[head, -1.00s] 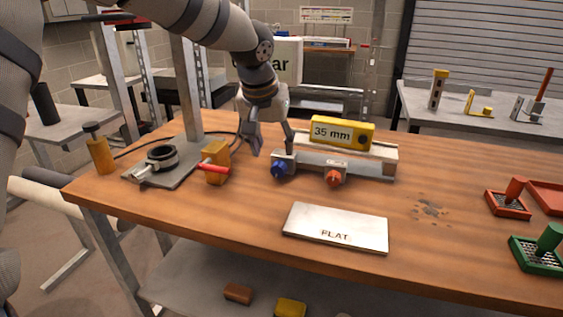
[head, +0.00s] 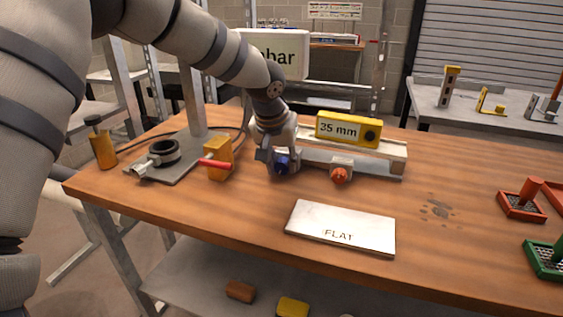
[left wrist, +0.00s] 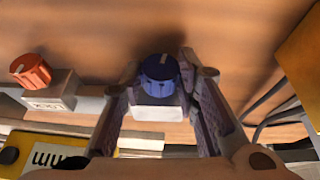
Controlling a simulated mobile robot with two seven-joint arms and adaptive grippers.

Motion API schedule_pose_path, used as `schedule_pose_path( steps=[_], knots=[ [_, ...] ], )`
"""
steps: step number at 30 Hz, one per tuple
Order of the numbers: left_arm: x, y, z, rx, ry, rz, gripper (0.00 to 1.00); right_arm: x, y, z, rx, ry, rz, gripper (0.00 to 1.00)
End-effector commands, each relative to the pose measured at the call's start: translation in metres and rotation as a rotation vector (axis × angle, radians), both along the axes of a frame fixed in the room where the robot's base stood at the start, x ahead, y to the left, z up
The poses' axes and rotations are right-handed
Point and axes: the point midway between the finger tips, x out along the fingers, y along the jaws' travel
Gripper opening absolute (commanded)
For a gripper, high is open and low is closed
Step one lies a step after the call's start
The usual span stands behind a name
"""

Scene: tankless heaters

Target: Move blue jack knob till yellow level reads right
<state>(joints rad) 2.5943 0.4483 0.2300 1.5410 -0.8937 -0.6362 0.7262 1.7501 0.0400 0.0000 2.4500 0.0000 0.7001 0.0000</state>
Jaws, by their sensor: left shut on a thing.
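The blue jack knob (head: 282,166) is at the left end of a grey rail on the wooden bench. It also shows in the left wrist view (left wrist: 160,70), with a white mark on its top, above a pale block. My left gripper (head: 273,158) is shut on it, with one finger on either side. The yellow level (head: 348,131) lies on a pale beam behind the rail. Its display reads "35 mm" in the head view. It shows partly in the left wrist view (left wrist: 40,152). My right gripper is not in view.
An orange-red knob (head: 340,174) on a block labelled "LOCK" sits right of the blue one. A plate marked "FLAT" (head: 342,228) lies in front. A yellow block with a red handle (head: 218,160) stands left. The bench's middle right is clear.

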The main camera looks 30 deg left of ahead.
Motion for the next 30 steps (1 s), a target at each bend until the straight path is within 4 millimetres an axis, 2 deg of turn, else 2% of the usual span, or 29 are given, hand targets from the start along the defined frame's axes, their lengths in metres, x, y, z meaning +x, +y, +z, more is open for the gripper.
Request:
schedule_pose_path(
  steps=[5,9,16,28,29,30],
  knots=[
    [0.0,-0.002,0.003,0.092,0.02,-0.003,0.01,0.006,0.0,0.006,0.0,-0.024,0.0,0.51],
    [0.001,-0.004,0.001,0.246,0.057,-0.003,0.01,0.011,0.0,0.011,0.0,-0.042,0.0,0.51],
    [0.002,-0.007,-0.004,0.447,0.111,-0.002,0.01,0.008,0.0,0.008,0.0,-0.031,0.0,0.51],
    [0.002,-0.007,-0.003,0.488,0.12,0.002,0.01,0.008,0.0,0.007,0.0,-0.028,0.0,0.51],
    [0.002,-0.007,-0.003,0.488,0.12,0.002,0.31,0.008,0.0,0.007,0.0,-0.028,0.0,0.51],
    [0.002,-0.007,-0.003,0.488,0.12,0.002,0.4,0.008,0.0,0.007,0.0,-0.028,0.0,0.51]
  ],
)
